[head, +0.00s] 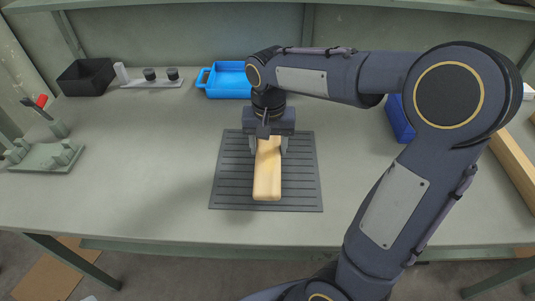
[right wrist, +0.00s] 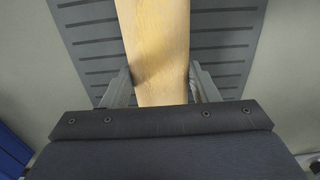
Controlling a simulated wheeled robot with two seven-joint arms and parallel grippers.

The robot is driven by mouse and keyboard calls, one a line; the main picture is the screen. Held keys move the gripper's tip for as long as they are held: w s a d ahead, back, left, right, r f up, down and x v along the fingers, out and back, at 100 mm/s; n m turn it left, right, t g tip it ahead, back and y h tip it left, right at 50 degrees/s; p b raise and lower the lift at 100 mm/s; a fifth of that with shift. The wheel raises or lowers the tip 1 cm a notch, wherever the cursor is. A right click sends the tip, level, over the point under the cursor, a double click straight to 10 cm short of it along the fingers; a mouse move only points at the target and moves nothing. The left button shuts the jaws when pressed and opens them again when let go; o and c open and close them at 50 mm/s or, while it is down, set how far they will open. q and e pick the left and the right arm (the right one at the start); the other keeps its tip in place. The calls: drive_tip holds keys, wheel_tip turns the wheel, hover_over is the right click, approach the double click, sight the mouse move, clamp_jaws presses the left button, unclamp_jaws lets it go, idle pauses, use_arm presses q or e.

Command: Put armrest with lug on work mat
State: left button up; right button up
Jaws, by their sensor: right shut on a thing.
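The armrest (head: 267,178) is a pale wooden bar, lying lengthwise over the dark ribbed work mat (head: 305,190). My right gripper (head: 268,148) is above the mat, shut on the armrest near its far end. In the right wrist view the armrest (right wrist: 160,50) runs between the two fingers, with the mat (right wrist: 222,50) behind it. I cannot tell whether the armrest touches the mat or hangs just above it. The lug is not visible. My left gripper is not in view.
A blue tray (head: 228,82) stands behind the mat. A black bin (head: 86,76) and a rack with dark knobs (head: 152,82) are at the back left. A blue bin (head: 398,120) and a long wooden piece (head: 515,170) are at the right.

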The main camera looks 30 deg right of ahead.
sight(267, 147)
drive_tip(key=shift+w+a+f, duration=0.1)
drive_tip(key=shift+w+f, duration=0.1)
drive_tip(key=shift+f, duration=1.55)
drive_tip(key=shift+f+b, duration=0.1)
drive_tip(key=shift+b, duration=0.25)
drive_tip(key=shift+f, duration=0.15)
drive_tip(key=o, duration=1.1)
